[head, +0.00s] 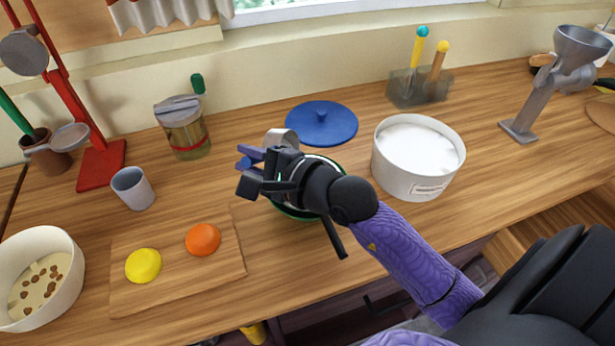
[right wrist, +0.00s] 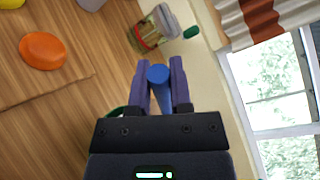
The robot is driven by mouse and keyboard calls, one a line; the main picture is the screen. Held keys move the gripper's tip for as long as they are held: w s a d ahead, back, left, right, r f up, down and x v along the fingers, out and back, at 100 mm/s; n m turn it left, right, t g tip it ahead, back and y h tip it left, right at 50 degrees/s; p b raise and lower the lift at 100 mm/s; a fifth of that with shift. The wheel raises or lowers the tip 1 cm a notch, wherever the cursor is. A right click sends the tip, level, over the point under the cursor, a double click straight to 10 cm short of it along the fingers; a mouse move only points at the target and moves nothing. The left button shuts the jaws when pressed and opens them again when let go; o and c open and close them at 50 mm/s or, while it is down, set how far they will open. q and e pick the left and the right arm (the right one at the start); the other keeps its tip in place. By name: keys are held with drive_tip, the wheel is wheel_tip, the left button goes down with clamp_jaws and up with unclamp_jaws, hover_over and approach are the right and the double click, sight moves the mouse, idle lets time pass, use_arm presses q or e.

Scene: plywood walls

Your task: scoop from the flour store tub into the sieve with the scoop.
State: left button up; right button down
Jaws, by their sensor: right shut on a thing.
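The flour store tub (head: 423,187) is a round white tub with a label, standing open and full of white flour, to the right of my right gripper. My right gripper (head: 249,162) is shut on the scoop (head: 280,137). The scoop's grey metal part shows just beyond the fingers, and its blue handle (right wrist: 158,76) sits between them in the right wrist view. Whether the scoop holds flour is hidden. A green-rimmed round vessel (head: 290,211), possibly the sieve, lies beneath my right wrist and is mostly covered by it. My left gripper is out of view.
A blue lid (head: 321,124) lies behind my wrist. A glass jar (head: 187,138), a grey cup (head: 133,189), a board (head: 180,278) with yellow and orange pieces, and a cream bowl (head: 62,299) stand left. A utensil holder (head: 419,88) and metal mill (head: 545,85) stand behind and right of the tub.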

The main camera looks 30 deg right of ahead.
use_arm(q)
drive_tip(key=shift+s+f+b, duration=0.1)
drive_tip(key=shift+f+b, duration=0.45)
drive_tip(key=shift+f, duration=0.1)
use_arm(e)
drive_tip(key=shift+s+d, duration=0.25)
drive_tip(key=shift+s, duration=0.1)
drive_tip(key=shift+s+d+t+y+b, duration=0.4)
drive_tip(key=shift+s+t+b, duration=0.2)
drive_tip(key=shift+b, duration=0.4)
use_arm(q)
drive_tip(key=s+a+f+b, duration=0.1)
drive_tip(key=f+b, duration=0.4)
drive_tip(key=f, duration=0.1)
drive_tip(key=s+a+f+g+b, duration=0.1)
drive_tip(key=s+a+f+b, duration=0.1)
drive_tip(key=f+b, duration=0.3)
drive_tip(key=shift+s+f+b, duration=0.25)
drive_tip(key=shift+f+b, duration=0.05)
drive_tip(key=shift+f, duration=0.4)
use_arm(e)
drive_tip(key=s+t, duration=0.1)
drive_tip(key=s+d+t+y, duration=0.1)
drive_tip(key=s+t, duration=0.1)
drive_tip(key=t, duration=0.1)
drive_tip(key=shift+d+f+m+y, duration=0.15)
drive_tip(key=shift+d+m+y, duration=0.15)
drive_tip(key=shift+d+m, duration=0.1)
